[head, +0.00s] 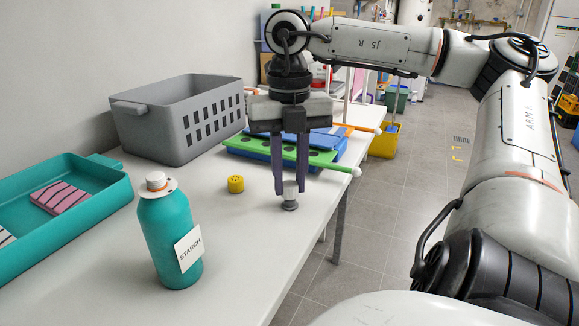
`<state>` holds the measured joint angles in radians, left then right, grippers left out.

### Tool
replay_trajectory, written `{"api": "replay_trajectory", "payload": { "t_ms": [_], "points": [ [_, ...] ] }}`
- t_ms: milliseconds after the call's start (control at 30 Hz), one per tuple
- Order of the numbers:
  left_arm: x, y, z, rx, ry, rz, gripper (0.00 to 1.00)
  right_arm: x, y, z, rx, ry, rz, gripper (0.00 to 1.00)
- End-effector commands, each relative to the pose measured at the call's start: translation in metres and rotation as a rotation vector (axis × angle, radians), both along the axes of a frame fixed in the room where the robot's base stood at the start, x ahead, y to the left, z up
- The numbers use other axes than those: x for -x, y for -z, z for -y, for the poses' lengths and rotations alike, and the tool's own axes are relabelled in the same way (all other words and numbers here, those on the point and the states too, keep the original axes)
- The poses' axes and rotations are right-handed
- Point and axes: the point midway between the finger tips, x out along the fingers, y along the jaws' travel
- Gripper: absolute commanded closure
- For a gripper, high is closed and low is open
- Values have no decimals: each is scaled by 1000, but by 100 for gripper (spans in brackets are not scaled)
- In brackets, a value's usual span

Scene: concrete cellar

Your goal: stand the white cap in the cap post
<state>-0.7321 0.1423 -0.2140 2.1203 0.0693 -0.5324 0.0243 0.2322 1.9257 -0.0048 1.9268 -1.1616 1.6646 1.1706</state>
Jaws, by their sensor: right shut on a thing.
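My right gripper (291,190) points straight down over the white table and is shut on the small white cap (290,187). The fingers hide the sides of the cap. The cap post (289,205), a short grey piece with a round foot, stands on the table directly under the cap. The cap is at its top; I cannot tell whether it is seated or just above. My left gripper is not in view.
A teal bottle (166,235) with a white top and a "STARCH" tag stands front left. A yellow cap-like piece (236,184) lies left of the post. A teal tray (95,222), a grey crate (180,158) and a green rack (268,152) surround the work area.

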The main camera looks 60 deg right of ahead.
Motion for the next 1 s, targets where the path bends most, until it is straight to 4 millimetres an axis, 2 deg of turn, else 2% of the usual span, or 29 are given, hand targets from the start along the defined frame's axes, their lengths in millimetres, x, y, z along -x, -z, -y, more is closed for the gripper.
{"api": "replay_trajectory", "payload": {
  "t_ms": [733,900,933,1000],
  "points": [
    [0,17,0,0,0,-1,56,0,20,0,1,0,-1,100],
    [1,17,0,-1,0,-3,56,0,19,0,1,0,-1,100],
    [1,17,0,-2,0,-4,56,0,19,0,0,0,0,73],
    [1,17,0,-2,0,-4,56,0,19,0,0,0,0,61]
  ]
}}
